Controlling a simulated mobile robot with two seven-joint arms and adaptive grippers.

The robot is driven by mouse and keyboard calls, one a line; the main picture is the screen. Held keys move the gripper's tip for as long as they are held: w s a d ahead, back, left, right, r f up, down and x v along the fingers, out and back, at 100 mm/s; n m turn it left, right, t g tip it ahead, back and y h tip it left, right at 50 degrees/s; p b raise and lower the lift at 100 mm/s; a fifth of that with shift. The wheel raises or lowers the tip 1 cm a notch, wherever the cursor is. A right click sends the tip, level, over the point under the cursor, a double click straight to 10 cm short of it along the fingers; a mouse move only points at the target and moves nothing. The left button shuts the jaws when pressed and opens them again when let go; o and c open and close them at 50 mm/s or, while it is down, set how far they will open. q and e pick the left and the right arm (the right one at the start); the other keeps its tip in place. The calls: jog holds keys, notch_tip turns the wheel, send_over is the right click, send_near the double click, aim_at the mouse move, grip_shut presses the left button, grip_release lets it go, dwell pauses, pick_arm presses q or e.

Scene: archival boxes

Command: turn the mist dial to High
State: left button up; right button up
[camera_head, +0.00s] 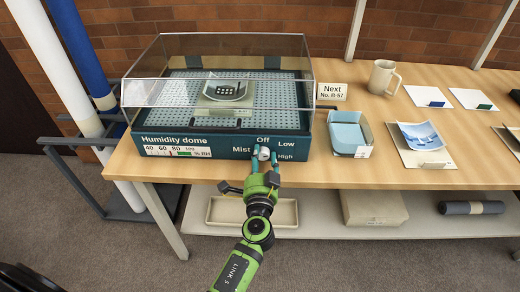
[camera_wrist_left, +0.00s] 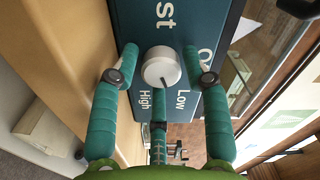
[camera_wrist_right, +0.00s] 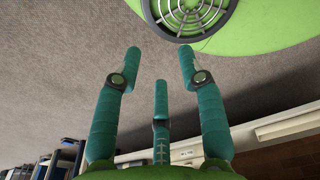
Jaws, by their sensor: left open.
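The mist dial (camera_head: 264,153) is a pale round knob on the blue front panel of the humidity dome (camera_head: 190,146), beside the labels Mist, Off, Low and High. In the left wrist view the dial (camera_wrist_left: 161,67) shows a small dark mark on its lower side, roughly towards the gap between Low and High; its exact setting is hard to tell. My left gripper (camera_head: 264,159) is open in front of the panel, with fingers on either side of the dial; contact is not clear. My right gripper (camera_wrist_right: 160,55) is open and empty, seen only in the right wrist view.
The dome's clear cover (camera_head: 220,75) stands over a perforated bed with a small item. A blue tray (camera_head: 350,135), a card (camera_head: 332,91) and a mug (camera_head: 383,76) stand to the right. A shelf (camera_head: 320,222) with boxes lies below the table (camera_head: 400,177).

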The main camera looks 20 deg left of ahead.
pick_arm(q)
jog(key=shift+w, duration=0.1)
jog(key=shift+d, duration=0.1)
jog(key=shift+c, duration=0.4)
jog(key=c, duration=0.8)
jog(key=shift+r, duration=0.1)
pick_arm(e)
jog(key=shift+s+d, duration=0.55)
jog(key=shift+s, duration=0.35)
